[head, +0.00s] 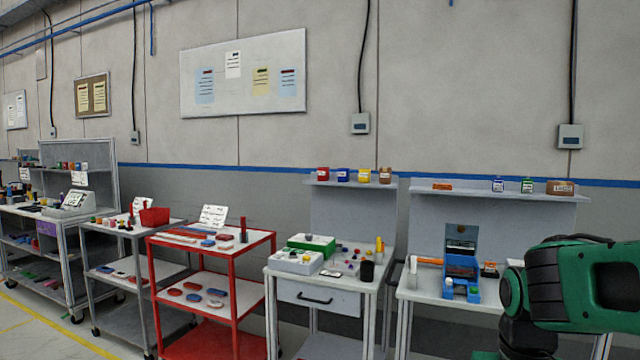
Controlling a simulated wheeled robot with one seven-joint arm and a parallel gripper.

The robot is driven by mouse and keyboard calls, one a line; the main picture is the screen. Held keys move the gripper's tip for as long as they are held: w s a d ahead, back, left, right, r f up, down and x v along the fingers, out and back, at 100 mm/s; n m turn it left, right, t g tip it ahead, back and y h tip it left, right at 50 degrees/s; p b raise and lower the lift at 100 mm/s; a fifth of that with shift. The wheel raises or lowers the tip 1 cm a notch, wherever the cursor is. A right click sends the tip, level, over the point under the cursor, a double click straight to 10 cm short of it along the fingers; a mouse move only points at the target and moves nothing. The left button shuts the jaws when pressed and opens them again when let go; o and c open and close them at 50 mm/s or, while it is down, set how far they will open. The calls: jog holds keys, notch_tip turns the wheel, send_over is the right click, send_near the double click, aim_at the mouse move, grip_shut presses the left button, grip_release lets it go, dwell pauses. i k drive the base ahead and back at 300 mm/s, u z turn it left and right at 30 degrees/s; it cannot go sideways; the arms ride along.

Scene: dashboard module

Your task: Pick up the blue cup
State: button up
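I cannot pick out a blue cup for certain. A small blue container with a pale label (343,175) stands on the wall shelf, between a red one and a yellow one. A blue box or organizer (461,268) stands on the right workbench, with small blue parts at its front that are too small to name. A black cup-like holder (367,271) stands on the middle workbench. My green and black arm shows at the lower right, in front of the right bench. My gripper is not in view.
The right workbench (416,294) and middle workbench stand against the wall. The middle one holds a green-and-white case (311,243) and a white box (297,262). A red cart (153,262) and grey carts stand farther left. Some floor (30,320) is clear at the lower left.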

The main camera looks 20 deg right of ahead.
aim_at(343, 173)
jog(key=u, duration=0.45)
jog(key=i, duration=2.05)
jog(key=z, duration=1.05)
jog(key=i, duration=0.6)
jog(key=z, duration=0.4)
